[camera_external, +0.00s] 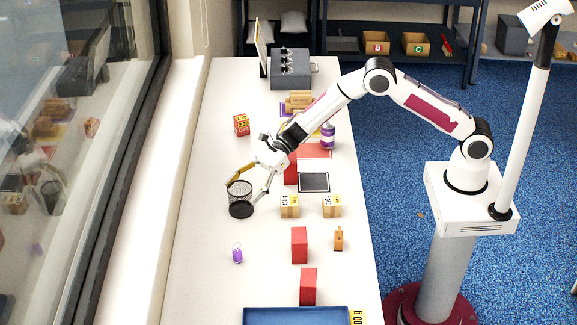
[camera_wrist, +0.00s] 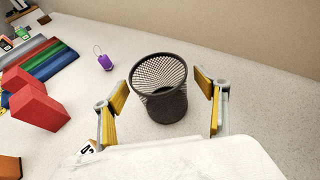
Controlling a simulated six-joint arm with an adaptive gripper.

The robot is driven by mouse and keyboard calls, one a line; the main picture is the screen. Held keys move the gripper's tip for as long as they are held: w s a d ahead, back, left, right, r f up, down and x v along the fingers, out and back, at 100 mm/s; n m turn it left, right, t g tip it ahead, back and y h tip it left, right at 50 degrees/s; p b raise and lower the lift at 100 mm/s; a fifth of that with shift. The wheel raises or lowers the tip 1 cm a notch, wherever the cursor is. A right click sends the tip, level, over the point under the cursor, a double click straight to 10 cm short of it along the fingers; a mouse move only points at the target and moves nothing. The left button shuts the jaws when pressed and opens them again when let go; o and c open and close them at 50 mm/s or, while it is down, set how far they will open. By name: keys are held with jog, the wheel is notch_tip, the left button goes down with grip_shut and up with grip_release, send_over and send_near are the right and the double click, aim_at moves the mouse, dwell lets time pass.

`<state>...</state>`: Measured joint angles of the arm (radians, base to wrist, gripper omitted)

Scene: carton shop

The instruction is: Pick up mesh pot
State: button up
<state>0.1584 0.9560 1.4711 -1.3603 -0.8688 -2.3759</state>
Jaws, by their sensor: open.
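The mesh pot (camera_external: 241,199) is a black wire-mesh cup standing upright on the white table, left of the middle in the external view. In the wrist view the mesh pot (camera_wrist: 161,88) shows its open, empty top between my two fingers. My gripper (camera_external: 251,190) is open, with yellow finger pads either side of the pot. In the wrist view my gripper (camera_wrist: 162,107) shows a gap on each side, the left pad close to the pot. I cannot tell whether a pad touches it.
A purple tag (camera_external: 238,254) lies in front of the pot. Small cartons (camera_external: 290,206) and red blocks (camera_external: 299,245) stand to its right. A blue tray (camera_external: 296,317) is at the front edge. The window side wall (camera_wrist: 270,40) is close by; the table left of the pot is clear.

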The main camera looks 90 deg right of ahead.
jog(key=shift+w+a+f, duration=0.3)
jog(key=shift+w+a, duration=0.1)
jog(key=shift+a, duration=0.05)
jog(key=c, duration=1.2)
